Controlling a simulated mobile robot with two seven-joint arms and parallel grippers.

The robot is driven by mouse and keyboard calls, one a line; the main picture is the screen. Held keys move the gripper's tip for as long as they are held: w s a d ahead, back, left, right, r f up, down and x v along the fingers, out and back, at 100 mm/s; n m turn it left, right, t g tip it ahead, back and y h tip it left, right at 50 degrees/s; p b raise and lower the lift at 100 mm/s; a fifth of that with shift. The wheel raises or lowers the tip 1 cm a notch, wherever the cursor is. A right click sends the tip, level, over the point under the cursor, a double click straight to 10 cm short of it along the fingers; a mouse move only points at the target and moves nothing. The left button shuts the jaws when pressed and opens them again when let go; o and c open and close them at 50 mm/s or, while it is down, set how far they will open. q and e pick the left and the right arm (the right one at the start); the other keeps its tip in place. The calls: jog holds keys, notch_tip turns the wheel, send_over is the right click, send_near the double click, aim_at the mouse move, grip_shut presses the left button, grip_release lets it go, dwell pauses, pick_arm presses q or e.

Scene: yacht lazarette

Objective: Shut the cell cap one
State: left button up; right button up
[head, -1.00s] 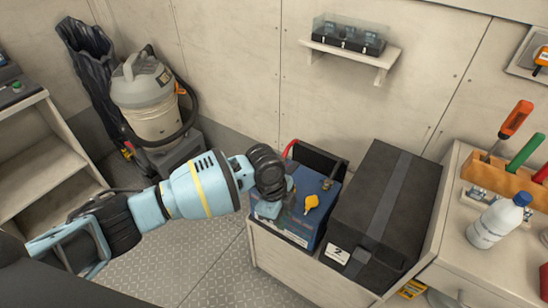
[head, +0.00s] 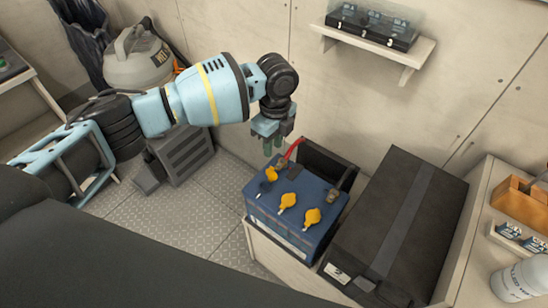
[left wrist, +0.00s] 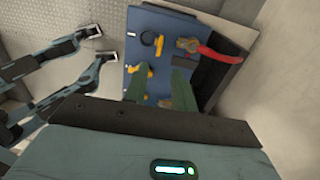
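The blue battery (head: 328,199) has three yellow caps on top. The cap nearest the red cable (head: 271,174) stands tilted up beside a dark round opening (head: 264,187); in the left wrist view this cap (left wrist: 159,45) is beside a dark ring (left wrist: 147,38). The middle cap (head: 288,201) and the right cap (head: 312,216) lie flatter on the battery. My left gripper (head: 272,142) hangs above the battery's far left edge, apart from the caps. Its green fingers (left wrist: 158,90) are spread with nothing between them.
A red cable (head: 292,149) runs to a battery terminal, with a black upright panel (head: 325,163) behind. A large black box (head: 395,225) stands close on the right. A wall shelf (head: 380,45) is above. Floor is clear left of the battery.

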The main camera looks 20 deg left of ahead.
aim_at(272, 167)
pick_arm(q)
jog(key=shift+s+f, duration=0.15)
jog(key=shift+f, duration=1.8)
jog(key=shift+s+f, duration=0.1)
jog(key=shift+f, duration=1.8)
grip_shut()
